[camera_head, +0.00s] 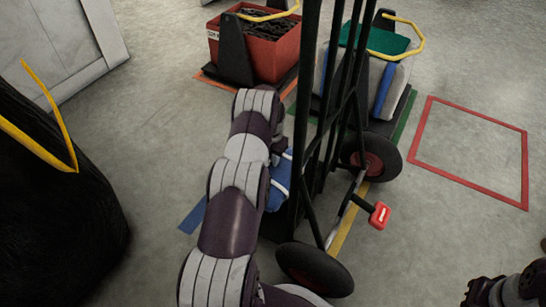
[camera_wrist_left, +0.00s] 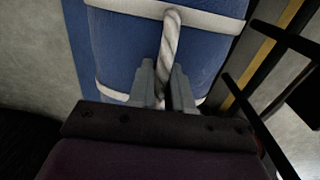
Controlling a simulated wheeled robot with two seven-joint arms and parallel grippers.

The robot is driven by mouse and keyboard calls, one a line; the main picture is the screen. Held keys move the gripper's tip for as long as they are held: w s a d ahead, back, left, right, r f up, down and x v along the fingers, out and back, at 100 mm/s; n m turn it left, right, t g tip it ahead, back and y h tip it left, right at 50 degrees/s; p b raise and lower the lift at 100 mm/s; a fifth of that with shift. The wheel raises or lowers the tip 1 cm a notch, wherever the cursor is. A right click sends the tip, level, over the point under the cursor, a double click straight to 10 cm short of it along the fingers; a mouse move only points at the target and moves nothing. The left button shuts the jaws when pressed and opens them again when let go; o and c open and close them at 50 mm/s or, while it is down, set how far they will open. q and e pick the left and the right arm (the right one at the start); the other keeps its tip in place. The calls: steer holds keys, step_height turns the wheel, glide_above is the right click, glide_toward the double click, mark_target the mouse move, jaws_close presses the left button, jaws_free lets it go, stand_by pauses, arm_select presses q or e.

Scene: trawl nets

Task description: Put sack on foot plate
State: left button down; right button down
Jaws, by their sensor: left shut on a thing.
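The blue sack (camera_head: 281,180) shows only in part in the head view, between my left arm and the black hand truck (camera_head: 311,120). In the left wrist view the sack (camera_wrist_left: 190,52) has pale bands and a twisted white rope handle (camera_wrist_left: 170,45). My left gripper (camera_wrist_left: 163,88) is shut on the rope handle. In the head view the left gripper is hidden behind its own arm. I cannot make out the foot plate; the arm and truck frame cover that area. Part of my right arm's end (camera_head: 505,291) shows at the bottom right; its fingers are unclear.
The truck has two wheels (camera_head: 316,269) and a red-ended pedal (camera_head: 379,215). A red crate (camera_head: 268,47) and a trolley with grey sacks (camera_head: 398,85) stand behind. A black bag with yellow handles (camera_head: 60,200) is at left. A red floor outline (camera_head: 467,180) encloses bare floor.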

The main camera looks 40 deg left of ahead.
arm_select(q)
step_height(320, 180, down, 2)
steer(key=shift+w+f+b, duration=0.1)
steer(key=shift+f+b, duration=0.15)
steer(key=shift+b, duration=0.35)
steer(key=shift+r, duration=0.15)
steer(key=c, duration=1)
jaws_free()
steer(key=shift+c, duration=0.2)
step_height(320, 180, up, 11)
steer(key=p, duration=0.6)
steer(key=shift+p, duration=0.35)
steer(key=shift+r, duration=0.5)
